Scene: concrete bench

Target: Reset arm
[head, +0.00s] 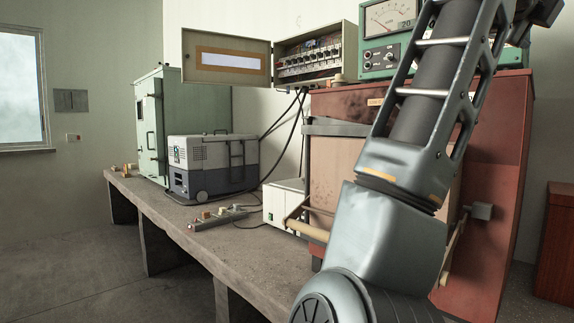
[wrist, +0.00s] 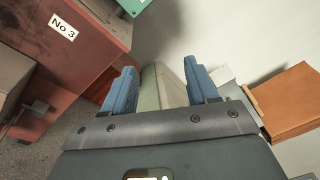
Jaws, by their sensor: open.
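My gripper (wrist: 162,90) shows in the wrist view with its two blue fingers spread apart. It is open, and nothing is clearly held between the fingers. A pale greenish block-like shape shows between and beyond the fingers; I cannot tell what it is. In the head view my arm rises across the right side, in front of the red-brown cabinet (head: 500,190), and the gripper itself is out of the picture. The cabinet also shows at the left of the wrist view (wrist: 85,65), with a "No 3" label.
The concrete bench (head: 190,222) carries a grey cooler box (head: 212,165), a green cabinet (head: 172,100), a power strip (head: 220,217) and a white box (head: 283,200). An open fuse box (head: 310,57) and a green meter (head: 385,35) are higher up. The floor at left is clear.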

